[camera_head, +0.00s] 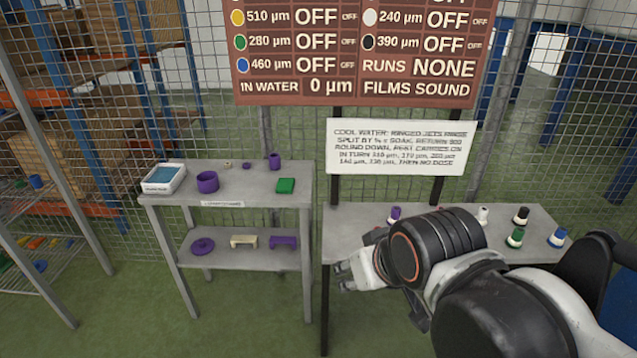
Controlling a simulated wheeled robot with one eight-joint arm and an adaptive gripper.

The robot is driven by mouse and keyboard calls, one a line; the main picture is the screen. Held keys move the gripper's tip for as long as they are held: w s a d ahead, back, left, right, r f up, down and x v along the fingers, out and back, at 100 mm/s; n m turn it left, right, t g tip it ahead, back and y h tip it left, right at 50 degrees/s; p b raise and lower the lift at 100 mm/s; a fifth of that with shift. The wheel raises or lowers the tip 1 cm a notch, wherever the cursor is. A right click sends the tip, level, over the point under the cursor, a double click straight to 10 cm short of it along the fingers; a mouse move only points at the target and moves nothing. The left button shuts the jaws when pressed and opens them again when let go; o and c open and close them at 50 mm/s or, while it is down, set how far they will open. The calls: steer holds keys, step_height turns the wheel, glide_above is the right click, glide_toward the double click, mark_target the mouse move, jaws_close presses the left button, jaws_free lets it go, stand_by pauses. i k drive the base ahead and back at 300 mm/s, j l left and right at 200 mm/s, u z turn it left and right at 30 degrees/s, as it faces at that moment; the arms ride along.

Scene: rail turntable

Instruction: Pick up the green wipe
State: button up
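A small green block-like item, which fits the green wipe (285,186), lies flat near the front right of the left table's grey top (235,170). My gripper (342,274) is at the lower middle of the view, to the right of and below the green wipe, near the left front of the right table. It is apart from the wipe. Its pale fingers point left and look spread, with nothing seen between them. My dark arm covers part of the right table.
The left table also bears a white tray (163,188) with blue inside, a purple ring (207,182) and a purple cylinder (275,161). Its lower shelf (225,261) holds purple and cream pieces. The right table (350,222) has several coloured bottles. A mesh fence stands behind.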

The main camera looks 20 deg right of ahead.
mark_target(285, 186)
steer(key=z, duration=4.75)
steer(key=u, duration=4.75)
steer(key=i+j+z, duration=0.15)
steer(key=i+j, duration=1.4)
steer(key=i, duration=0.05)
